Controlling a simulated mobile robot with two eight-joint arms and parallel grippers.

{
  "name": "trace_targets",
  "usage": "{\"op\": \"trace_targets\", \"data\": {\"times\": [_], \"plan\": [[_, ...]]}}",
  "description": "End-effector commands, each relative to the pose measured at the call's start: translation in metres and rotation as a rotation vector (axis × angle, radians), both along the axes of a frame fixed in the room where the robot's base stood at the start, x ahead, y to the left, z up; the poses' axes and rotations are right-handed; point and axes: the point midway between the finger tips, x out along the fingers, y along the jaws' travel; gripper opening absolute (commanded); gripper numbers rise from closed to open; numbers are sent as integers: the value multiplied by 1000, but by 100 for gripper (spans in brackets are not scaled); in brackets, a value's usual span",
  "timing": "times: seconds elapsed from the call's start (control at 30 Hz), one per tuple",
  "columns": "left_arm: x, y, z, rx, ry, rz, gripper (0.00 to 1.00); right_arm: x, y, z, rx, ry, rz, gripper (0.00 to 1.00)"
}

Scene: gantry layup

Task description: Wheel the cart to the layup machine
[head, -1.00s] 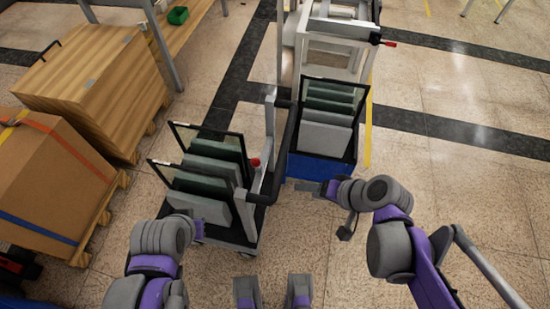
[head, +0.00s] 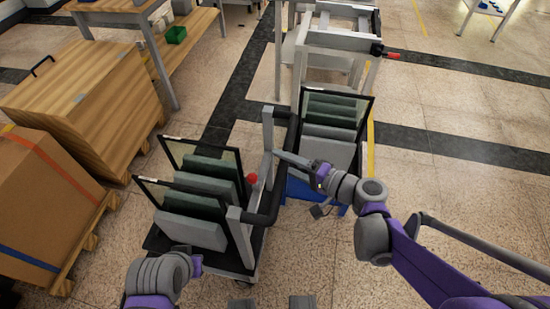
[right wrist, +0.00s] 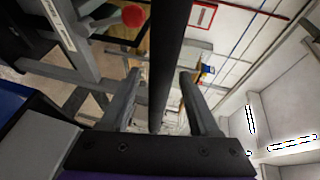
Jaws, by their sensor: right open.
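The cart (head: 213,256) stands left of centre in the head view, with grey-green slabs (head: 190,230) and black-framed panes on its deck. Its black handle bar (head: 282,160) runs along its right side, near a red knob (head: 252,178). My right gripper (head: 284,158) is at this bar. In the right wrist view the bar (right wrist: 167,60) passes between the two open fingers (right wrist: 160,105), with gaps showing beside it. My left gripper (head: 197,265) is low at the cart's near end, its fingers not clearly visible. I cannot tell which structure is the layup machine.
A second slab rack (head: 328,130) on a blue base stands just right of the cart. A white frame (head: 335,38) with a red handle is behind it. Wooden crates (head: 85,100) and a cardboard box (head: 40,200) line the left. Floor at right is clear.

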Motion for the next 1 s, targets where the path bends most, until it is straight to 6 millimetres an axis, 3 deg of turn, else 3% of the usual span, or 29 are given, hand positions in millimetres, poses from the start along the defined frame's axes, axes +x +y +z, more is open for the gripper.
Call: {"op": "trace_targets", "data": {"times": [0.2, 0.57, 0.9, 1.0], "plan": [[0, 0, -5, 0, 2, 0, 0, 16, 21, -5, 0, 0, 2, 62], [0, 0, -5, 0, 2, 0, 0, 19, 25, -6, -1, 1, 0, 62], [0, 0, -5, 0, 2, 0, 0, 19, 25, -6, -1, 1, 0, 2], [0, 0, -5, 0, 2, 0, 0, 19, 25, -6, -1, 1, 0, 0]]}}
